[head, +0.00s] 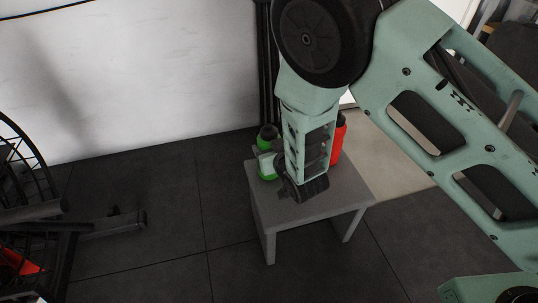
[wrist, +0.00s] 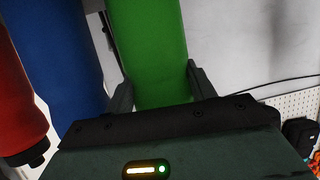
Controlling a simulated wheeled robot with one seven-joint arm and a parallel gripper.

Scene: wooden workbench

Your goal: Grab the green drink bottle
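The green drink bottle (wrist: 148,45) stands between the two fingers of my gripper (wrist: 160,85) in the wrist view. A fingertip lies against each side of it, with no gap visible, so my gripper looks shut on it. The palm hides the near end of the bottle.
A blue bottle (wrist: 58,50) is close beside my left finger in the wrist view. A red bottle (wrist: 18,110) is farther left; it also shows on the table in the head view (head: 338,142). A white wall (head: 130,75) is behind. The table's front is clear.

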